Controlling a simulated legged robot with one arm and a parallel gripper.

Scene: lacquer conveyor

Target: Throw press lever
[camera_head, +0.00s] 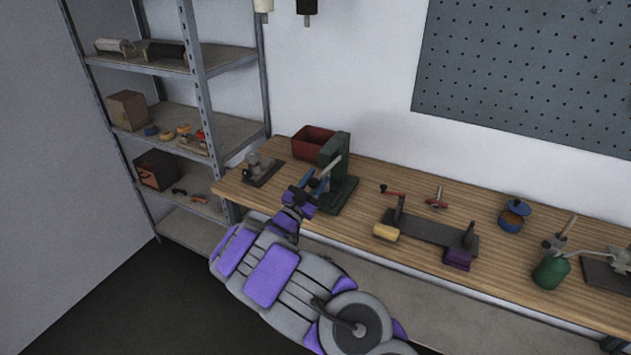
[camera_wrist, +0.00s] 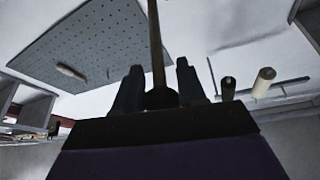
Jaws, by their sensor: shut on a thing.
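The dark green press (camera_head: 338,172) stands upright on the wooden bench, with its base flat on the top. Its pale lever (camera_head: 331,165) slants down and left from the press head towards my gripper (camera_head: 314,187), which is just left of the press column. In the wrist view my gripper (camera_wrist: 158,78) has its two dark fingers on either side of the lever's round dark knob (camera_wrist: 160,98). The lever's brown-looking rod (camera_wrist: 156,45) runs up between the fingers. My gripper is shut on the lever at its knob end. The exact finger contact is in shadow.
A red bin (camera_head: 312,141) stands behind the press, and a small metal fixture (camera_head: 262,169) to its left. A dark fixture (camera_head: 428,229) lies to the right, with a blue pot (camera_head: 514,216) and green canister (camera_head: 550,270) beyond. A metal shelf (camera_head: 198,75) stands at the left.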

